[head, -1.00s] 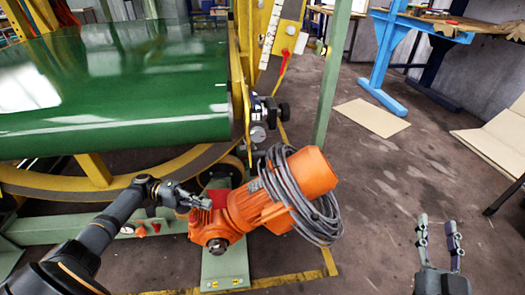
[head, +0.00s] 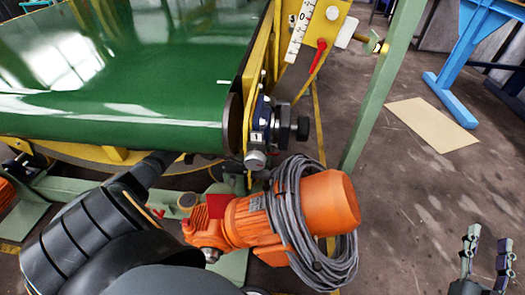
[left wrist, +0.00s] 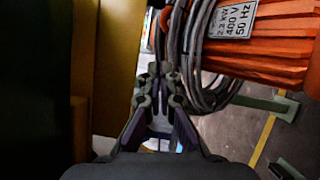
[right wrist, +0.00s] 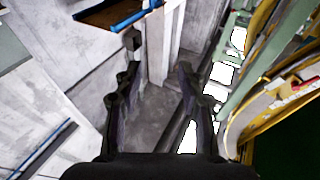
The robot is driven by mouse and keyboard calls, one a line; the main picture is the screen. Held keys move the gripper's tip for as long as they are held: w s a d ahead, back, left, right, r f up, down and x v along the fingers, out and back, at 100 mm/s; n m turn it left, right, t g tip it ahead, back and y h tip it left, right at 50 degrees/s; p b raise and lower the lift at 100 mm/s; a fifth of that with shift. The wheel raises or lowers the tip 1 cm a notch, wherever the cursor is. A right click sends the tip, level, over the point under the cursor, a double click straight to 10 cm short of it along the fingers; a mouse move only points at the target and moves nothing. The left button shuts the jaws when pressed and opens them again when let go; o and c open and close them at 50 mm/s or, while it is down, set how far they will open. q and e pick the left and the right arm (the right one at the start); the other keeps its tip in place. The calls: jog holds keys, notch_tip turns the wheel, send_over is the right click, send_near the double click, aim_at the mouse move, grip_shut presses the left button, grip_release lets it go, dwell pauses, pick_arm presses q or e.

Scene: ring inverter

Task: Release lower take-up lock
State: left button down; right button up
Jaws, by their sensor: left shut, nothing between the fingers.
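I cannot tell for sure which part is the lower take-up lock. In the head view a dark blue unit (head: 262,125) with a black knob (head: 301,128) and a grey round part (head: 255,160) sits at the end of the green belt roller. Above it a red lever (head: 319,56) hangs on the yellow plate beside a white scale (head: 301,30). My left gripper (left wrist: 163,72) is shut and empty in the left wrist view, beside the cable coil; my arm hides it in the head view. My right gripper (head: 486,248) is open and empty, far right of the machine.
An orange motor (head: 330,203) wrapped in a grey cable coil (head: 290,215) stands below the blue unit. A green post (head: 380,90) rises to its right.

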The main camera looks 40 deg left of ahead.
notch_tip(320, 180, up, 4)
jog(key=t, duration=0.2)
pick_arm(q)
jog(key=s+d+r, duration=0.1)
jog(key=s+d, duration=0.1)
jog(key=d, duration=0.9)
jog(key=shift+s+r, duration=0.25)
jog(key=shift+r, duration=0.05)
pick_arm(e)
jog(key=shift+f+g, duration=0.75)
jog(key=shift+f, duration=0.75)
jog(key=shift+f+g, duration=0.75)
jog(key=shift+f, duration=0.7)
pick_arm(q)
jog(key=shift+d, duration=0.1)
jog(key=shift+s+d+f+p, duration=0.25)
jog(key=shift+s+p, duration=0.1)
jog(key=shift+p, duration=0.75)
pick_arm(e)
jog(key=s+f+g, duration=0.3)
jog(key=f+g, duration=0.1)
jog(key=f, duration=0.5)
jog(key=s+f+g, duration=0.4)
jog(key=f, duration=0.5)
jog(key=shift+a+g, duration=0.25)
jog(key=shift+g, duration=0.05)
